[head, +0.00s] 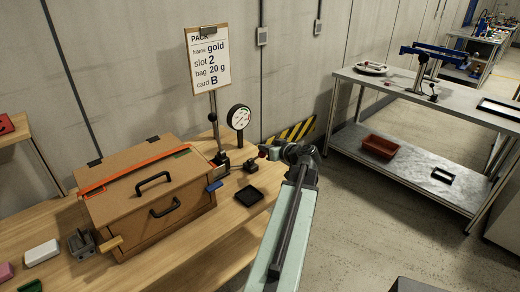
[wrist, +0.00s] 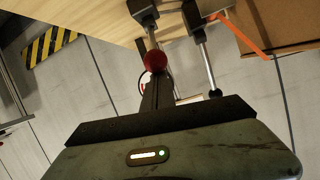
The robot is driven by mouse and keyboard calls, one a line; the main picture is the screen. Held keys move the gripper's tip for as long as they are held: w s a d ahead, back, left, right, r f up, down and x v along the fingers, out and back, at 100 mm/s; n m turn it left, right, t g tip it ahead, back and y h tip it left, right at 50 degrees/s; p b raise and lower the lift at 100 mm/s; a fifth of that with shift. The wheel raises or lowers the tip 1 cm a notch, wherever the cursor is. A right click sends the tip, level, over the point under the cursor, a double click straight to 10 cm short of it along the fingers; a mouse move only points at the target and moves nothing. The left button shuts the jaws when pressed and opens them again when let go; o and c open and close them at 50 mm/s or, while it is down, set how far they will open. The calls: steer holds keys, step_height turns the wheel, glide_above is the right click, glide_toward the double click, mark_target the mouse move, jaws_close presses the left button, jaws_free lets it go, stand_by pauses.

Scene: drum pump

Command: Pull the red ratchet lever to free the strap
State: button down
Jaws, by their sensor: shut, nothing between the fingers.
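A lever with a red ball knob (head: 262,154) stands on a small dark base on the wooden bench, right of the cardboard box (head: 135,215). In the wrist view the red knob (wrist: 155,61) is just beyond my fingertips; I cannot tell whether they touch. My gripper (head: 274,149) is shut and empty, beside the knob on its right. Its dark fingers also show in the wrist view (wrist: 157,82). An orange strap (head: 135,168) lies across the box lid, and it also shows in the wrist view (wrist: 240,36).
A dial gauge (head: 239,118) and a sign on a post (head: 207,58) stand behind the lever. A black tray (head: 249,194) lies in front of it. A grey shelf table (head: 430,175) stands at right.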

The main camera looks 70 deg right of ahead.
steer(key=shift+s+a+f+b, duration=0.25)
steer(key=shift+s+f+b, duration=0.2)
steer(key=shift+f, duration=0.1)
steer(key=shift+s+a+f+b, duration=0.3)
steer(key=shift+s+f, duration=0.1)
steer(key=shift+f, duration=0.1)
steer(key=shift+s, duration=0.1)
steer(key=r+p, duration=0.1)
steer(key=r, duration=0.1)
steer(key=w+d+r+p, duration=0.1)
steer(key=r+p, duration=0.3)
steer(key=shift+w+d+r, duration=0.1)
steer(key=shift+w+d, duration=0.15)
steer(key=shift+d, duration=0.1)
steer(key=s+a+f+b, duration=0.1)
steer(key=s+a, duration=0.3)
steer(key=s, duration=0.5)
steer(key=shift+a+f, duration=0.2)
steer(key=shift+s, duration=0.1)
